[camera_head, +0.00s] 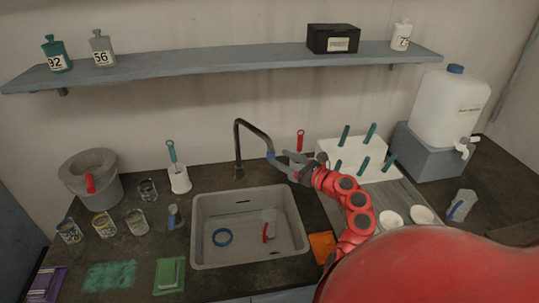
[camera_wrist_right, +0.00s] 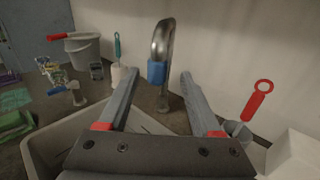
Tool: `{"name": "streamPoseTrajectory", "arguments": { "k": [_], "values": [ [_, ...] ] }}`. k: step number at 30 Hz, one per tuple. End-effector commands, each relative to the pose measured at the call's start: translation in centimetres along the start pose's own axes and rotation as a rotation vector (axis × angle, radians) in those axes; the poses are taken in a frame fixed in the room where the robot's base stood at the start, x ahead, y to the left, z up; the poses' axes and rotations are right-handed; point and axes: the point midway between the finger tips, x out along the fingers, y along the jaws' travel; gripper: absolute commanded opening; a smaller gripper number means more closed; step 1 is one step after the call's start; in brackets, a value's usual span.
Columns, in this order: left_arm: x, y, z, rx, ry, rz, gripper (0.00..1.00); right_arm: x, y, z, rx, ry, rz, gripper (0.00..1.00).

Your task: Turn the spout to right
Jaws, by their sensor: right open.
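The spout (camera_head: 256,132) is a dark curved faucet pipe standing behind the sink. It arches to the right in the head view and has a blue band near its end. In the right wrist view the spout (camera_wrist_right: 162,38) is a shiny pipe with the blue band (camera_wrist_right: 157,72) showing between the fingertips. My right gripper (camera_head: 279,158) is open beside the spout's end in the head view. In the wrist view its fingers (camera_wrist_right: 159,76) lie on either side of the blue band; I cannot tell whether they touch it. My left gripper is out of view.
A white drying rack (camera_head: 345,148) stands right of my gripper. A grey bucket (camera_head: 95,180) and several glasses stand at left. A shelf (camera_head: 220,63) runs above.

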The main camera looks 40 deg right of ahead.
Motion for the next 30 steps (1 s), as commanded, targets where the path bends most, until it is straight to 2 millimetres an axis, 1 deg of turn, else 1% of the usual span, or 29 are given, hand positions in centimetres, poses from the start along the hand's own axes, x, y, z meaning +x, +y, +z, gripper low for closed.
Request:
{"name": "streamPoseTrajectory", "arguments": {
  "k": [1,3,6,9,12,18,30],
  "values": [
    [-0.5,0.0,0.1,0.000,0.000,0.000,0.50,-1.5,-0.1,-0.5,0.001,0.002,-0.004,0.66],
    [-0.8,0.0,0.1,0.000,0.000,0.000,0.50,-3.3,-0.2,-0.4,-0.001,0.000,-0.007,0.66],
    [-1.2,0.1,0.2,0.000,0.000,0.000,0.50,-5.6,-0.2,-0.3,0.000,0.000,-0.005,0.66],
    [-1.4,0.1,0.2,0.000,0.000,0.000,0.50,-7.4,-0.1,-0.3,0.001,0.002,-0.002,0.66],
    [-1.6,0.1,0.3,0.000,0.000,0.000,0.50,-8.6,-0.1,-0.2,0.001,0.001,-0.003,0.66],
    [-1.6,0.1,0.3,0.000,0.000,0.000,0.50,-9.5,0.0,-0.1,0.001,0.001,0.001,0.66],
    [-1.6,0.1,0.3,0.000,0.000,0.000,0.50,-9.4,0.0,-0.1,0.001,0.002,0.002,0.66]
  ]
}}
